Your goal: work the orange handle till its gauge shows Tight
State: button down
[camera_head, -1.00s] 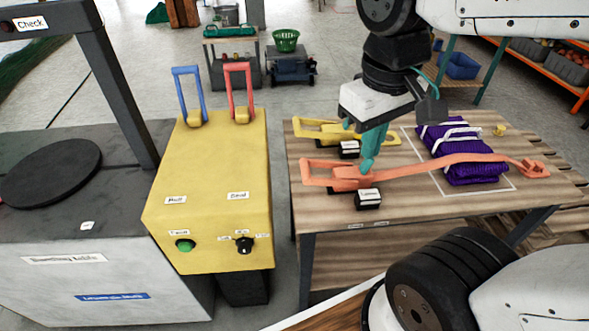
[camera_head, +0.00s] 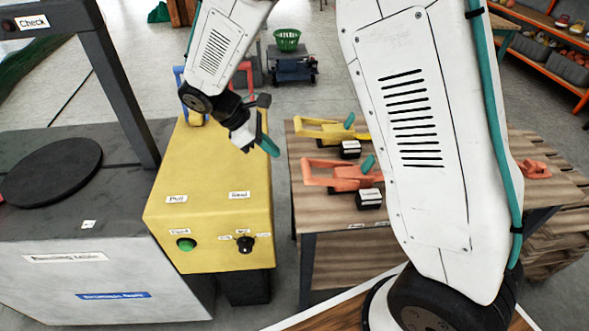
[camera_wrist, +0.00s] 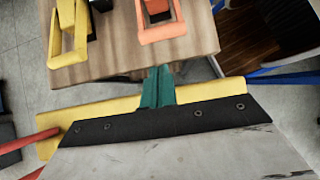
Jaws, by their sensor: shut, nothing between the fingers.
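The orange handle (camera_head: 335,175) lies on the wooden table with its looped end to the left and a small teal piece on it. A small dark box with a pale label (camera_head: 369,199) sits against its front; its reading is too small to make out. My gripper (camera_head: 268,146) is shut and empty, left of the orange handle, above the right edge of the yellow cabinet. In the wrist view my teal fingertips (camera_wrist: 157,86) are together, apart from the orange handle (camera_wrist: 163,30) beyond them.
A yellow handle (camera_head: 325,130) lies behind the orange one on the table (camera_head: 320,215). The yellow cabinet (camera_head: 205,215) stands left of the table, with blue and red levers at its back, partly hidden by my arm. A narrow floor gap separates them.

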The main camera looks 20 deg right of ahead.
jog(key=shift+f, duration=0.2)
jog(key=x, duration=0.9)
jog(key=shift+d+f, duration=0.25)
jog(key=shift+f, duration=0.05)
jog(key=shift+r, duration=0.15)
